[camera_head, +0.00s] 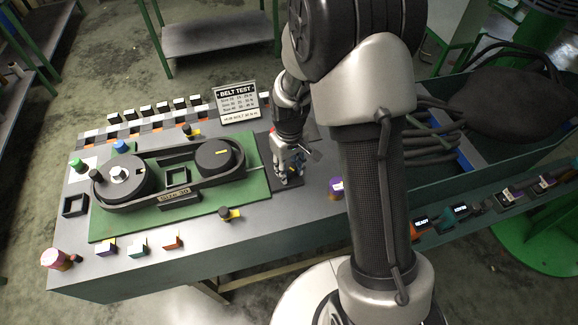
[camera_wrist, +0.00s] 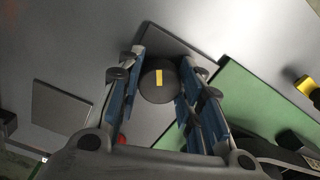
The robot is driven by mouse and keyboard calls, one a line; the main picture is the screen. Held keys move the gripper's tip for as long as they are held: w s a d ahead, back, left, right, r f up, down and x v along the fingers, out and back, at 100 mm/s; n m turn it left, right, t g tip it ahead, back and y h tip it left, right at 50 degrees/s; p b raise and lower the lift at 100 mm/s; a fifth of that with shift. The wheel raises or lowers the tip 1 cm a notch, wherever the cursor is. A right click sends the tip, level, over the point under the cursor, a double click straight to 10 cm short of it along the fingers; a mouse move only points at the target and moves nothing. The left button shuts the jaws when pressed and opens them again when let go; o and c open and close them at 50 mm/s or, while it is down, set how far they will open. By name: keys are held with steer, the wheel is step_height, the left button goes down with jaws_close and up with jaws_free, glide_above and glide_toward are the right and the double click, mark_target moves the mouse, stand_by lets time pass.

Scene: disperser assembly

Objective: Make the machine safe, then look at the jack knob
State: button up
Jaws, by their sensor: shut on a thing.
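My gripper (camera_head: 288,177) points down over a dark plate just right of the green board (camera_head: 105,228). In the wrist view its blue-padded fingers (camera_wrist: 163,90) stand on both sides of a round dark knob (camera_wrist: 158,88) with a yellow stripe and are shut on it. In the head view the gripper hides most of this knob. The frames do not tell which control it is. The green board carries a belt unit with two wheels, a left wheel (camera_head: 123,175) and a right wheel (camera_head: 214,156).
A "BELT TEST" sign (camera_head: 236,103) stands behind the board. Coloured blocks (camera_head: 138,246) line the front edge and a pink-topped cylinder (camera_head: 55,259) stands at the left corner. A trough with thick black hoses (camera_head: 435,135) lies to the right, beside small lit displays (camera_head: 460,210).

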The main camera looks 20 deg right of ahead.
mark_target(289, 167)
steer(key=n, duration=0.5)
steer(key=shift+n, duration=0.3)
steer(key=shift+n+p, duration=0.4)
steer(key=shift+n, duration=1.7)
steer(key=o, duration=1.1)
steer(key=shift+c, duration=0.2)
step_height(289, 167, up, 12)
